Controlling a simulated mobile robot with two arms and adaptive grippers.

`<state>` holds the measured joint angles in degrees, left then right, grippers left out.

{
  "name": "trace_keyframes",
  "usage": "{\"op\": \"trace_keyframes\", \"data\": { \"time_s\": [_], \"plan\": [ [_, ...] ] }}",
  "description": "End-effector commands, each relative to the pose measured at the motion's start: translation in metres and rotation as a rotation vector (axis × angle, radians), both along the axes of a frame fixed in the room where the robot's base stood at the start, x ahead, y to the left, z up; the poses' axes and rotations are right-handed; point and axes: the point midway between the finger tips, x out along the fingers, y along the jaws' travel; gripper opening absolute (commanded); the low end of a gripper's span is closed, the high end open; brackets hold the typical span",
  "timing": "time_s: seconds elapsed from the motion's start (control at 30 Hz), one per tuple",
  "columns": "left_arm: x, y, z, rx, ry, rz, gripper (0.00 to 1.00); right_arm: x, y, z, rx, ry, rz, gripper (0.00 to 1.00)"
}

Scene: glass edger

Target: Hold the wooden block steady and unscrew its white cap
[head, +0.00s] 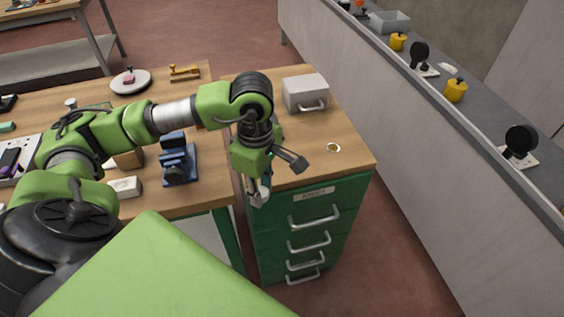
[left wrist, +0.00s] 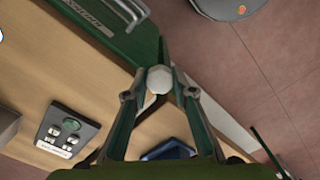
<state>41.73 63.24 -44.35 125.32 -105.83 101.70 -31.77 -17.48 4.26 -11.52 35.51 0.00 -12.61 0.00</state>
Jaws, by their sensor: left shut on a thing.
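My left gripper (head: 261,197) hangs just off the front edge of the tabletop, beside the green drawer cabinet. In the left wrist view its two fingers (left wrist: 159,85) are closed on a small white faceted piece that looks like the white cap (left wrist: 159,78). The cap is clear of any block there. A brown wooden block (head: 129,159) stands on the bench at left in the head view, partly hidden by my left arm. I cannot see its top well. My right gripper is not in view.
A blue vise (head: 180,163) and a white block (head: 124,187) are on the bench. A grey box with a handle (head: 305,93) and a small brass ring (head: 333,148) lie on the cabinet top (head: 300,140). Open floor and a long grey counter lie to the right.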

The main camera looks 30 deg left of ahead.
Motion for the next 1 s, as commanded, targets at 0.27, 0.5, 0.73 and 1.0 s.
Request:
{"op": "trace_keyframes", "data": {
  "time_s": [0.27, 0.5, 0.73, 1.0],
  "plan": [
    [0.01, 0.035, 0.042, -0.001, -0.005, 0.743, 0.0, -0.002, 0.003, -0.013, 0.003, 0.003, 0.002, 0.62],
    [0.009, 0.057, 0.079, -0.004, -0.002, 1.341, 0.0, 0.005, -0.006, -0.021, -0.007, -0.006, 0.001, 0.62],
    [0.005, 0.069, 0.103, -0.003, 0.0, 1.713, 0.0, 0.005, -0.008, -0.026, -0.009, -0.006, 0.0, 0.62],
    [0.022, 0.067, 0.104, -0.001, 0.008, 1.819, 0.0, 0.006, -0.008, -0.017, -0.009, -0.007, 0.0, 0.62]
  ]
}}
